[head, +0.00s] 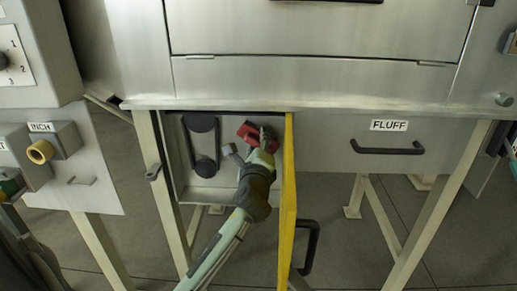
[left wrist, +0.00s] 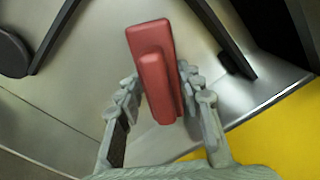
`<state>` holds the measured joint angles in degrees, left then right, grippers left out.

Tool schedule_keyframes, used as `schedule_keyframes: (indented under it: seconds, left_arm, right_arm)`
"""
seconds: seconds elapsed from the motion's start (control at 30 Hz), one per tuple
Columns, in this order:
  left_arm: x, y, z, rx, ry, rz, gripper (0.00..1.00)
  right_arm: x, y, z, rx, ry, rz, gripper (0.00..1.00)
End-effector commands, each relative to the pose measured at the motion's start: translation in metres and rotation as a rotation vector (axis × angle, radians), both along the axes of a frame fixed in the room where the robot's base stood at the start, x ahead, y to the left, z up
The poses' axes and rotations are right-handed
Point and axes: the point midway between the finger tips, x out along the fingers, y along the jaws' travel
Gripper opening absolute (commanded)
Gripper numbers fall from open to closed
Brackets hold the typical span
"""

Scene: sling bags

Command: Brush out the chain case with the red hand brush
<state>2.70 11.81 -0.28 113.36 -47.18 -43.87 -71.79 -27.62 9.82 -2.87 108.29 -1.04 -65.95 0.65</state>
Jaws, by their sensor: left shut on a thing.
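The chain case (head: 207,195) is the open grey metal compartment below the machine body. Inside it, a black chain loop (head: 206,167) runs around an upper and a lower wheel at the left. My left gripper (head: 262,148) reaches into the right part of the case. It is shut on the red hand brush (head: 247,132), which is to the right of the chain. In the left wrist view, the red brush (left wrist: 153,75) sits between the fingers (left wrist: 160,100) in front of the grey case wall. Its bristles are not visible. My right gripper is not in view.
A yellow door (head: 288,200) stands open edge-on, close to the right of my left arm, with a black handle (head: 309,245). The FLUFF drawer (head: 400,160) is to its right. A control box with a yellow INCH knob (head: 40,151) is at the left. Frame legs stand on both sides.

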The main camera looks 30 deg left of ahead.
Motion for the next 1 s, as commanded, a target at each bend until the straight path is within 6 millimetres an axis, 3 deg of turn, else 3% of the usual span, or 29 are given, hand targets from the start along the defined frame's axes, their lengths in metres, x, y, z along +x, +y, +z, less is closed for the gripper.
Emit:
schedule_keyframes:
  seconds: [0.13,0.37,0.73,1.0]
  left_arm:
    - [0.001,0.001,0.012,0.003,-0.004,0.0,0.0]
    - [-0.001,0.0,0.013,0.004,-0.003,-0.001,0.0]
    - [0.001,0.001,-0.018,0.003,0.0,0.0,0.0]
    - [0.001,0.002,-0.028,0.002,0.002,0.003,0.0]
  right_arm:
    - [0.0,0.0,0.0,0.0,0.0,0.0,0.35]
    - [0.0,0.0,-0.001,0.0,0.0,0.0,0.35]
    - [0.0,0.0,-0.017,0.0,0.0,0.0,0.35]
    - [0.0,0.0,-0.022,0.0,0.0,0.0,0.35]
